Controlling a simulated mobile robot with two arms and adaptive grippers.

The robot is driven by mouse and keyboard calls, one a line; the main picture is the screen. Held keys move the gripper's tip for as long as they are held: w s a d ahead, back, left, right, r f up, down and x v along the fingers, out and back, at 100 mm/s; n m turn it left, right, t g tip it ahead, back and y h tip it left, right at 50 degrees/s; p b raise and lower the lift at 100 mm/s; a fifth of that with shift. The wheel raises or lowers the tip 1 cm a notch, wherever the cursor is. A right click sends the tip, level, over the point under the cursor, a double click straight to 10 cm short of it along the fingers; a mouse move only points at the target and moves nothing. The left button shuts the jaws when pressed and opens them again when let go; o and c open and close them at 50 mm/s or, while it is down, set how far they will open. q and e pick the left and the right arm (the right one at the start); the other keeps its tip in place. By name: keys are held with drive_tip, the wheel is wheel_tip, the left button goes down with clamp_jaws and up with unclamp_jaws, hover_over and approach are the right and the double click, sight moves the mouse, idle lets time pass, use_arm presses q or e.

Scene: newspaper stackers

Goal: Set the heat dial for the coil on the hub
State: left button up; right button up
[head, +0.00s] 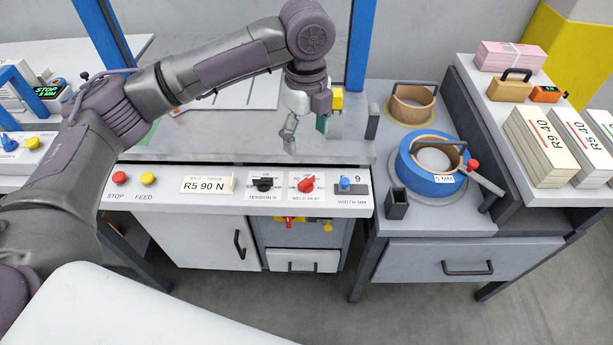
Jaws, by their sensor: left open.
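The weld heat dial (306,184) is a red knob on a white plate on the machine's front panel. Its pointer looks tilted to the upper right; the scale marks are too small to read. The coil on the hub (431,176) is blue, with a white tag reading "5 MM", on the side table at the right. My left gripper (306,135) is open and empty, pointing down above the panel's back edge, behind and above the dial and not touching it. My right gripper is not in view.
Beside the heat dial are a black tension dial (263,184) and a blue width knob (346,183). A card (208,184) reads "R5 90 N". Red stop (118,178) and yellow feed (148,178) buttons sit left. A tan coil (411,106) stands behind the blue one.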

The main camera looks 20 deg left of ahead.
sight(306, 179)
use_arm(q)
wheel_tip(306, 179, down, 14)
drive_tip(key=shift+r, duration=0.1)
idle(0.4)
drive_tip(key=c, duration=1.2)
drive_tip(key=shift+o, duration=0.2)
drive_tip(key=shift+r+n+p, duration=0.25)
drive_tip(key=shift+n+p, duration=0.15)
drive_tip(key=shift+p, duration=0.45)
drive_tip(key=n+p, duration=1.1)
drive_tip(key=p, duration=0.4)
drive_tip(key=n+p, duration=0.2)
drive_tip(key=n, duration=0.1)
drive_tip(key=shift+p, duration=0.4)
drive_tip(key=shift+f+n+p, duration=0.1)
drive_tip(key=shift+n+p, duration=0.75)
drive_tip(key=shift+n, duration=0.55)
